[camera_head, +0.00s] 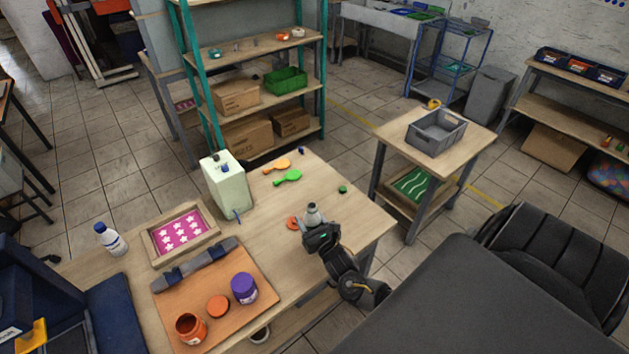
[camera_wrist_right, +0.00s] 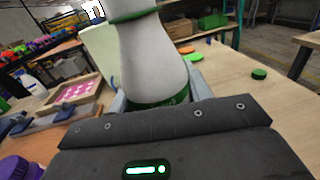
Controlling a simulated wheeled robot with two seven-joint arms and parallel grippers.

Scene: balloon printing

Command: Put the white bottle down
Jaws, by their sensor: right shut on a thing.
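My right gripper (camera_head: 318,234) is at the front right part of the wooden table (camera_head: 350,217), shut around a white bottle (camera_head: 312,216). In the right wrist view the white bottle (camera_wrist_right: 150,52) with green bands fills the middle, between the fingers of the gripper (camera_wrist_right: 160,97). It looks roughly upright and close to the tabletop; I cannot tell whether its base touches it. Its top is cut off in the wrist view. My left gripper is not in view.
An orange ring-like piece (camera_head: 293,223) lies just left of the held bottle. A pale canister (camera_head: 226,182), a pink star-pattern frame (camera_head: 182,230) and a board with an orange jar (camera_head: 190,328) and a purple jar (camera_head: 244,288) stand leftward. The tabletop's right part is mostly clear.

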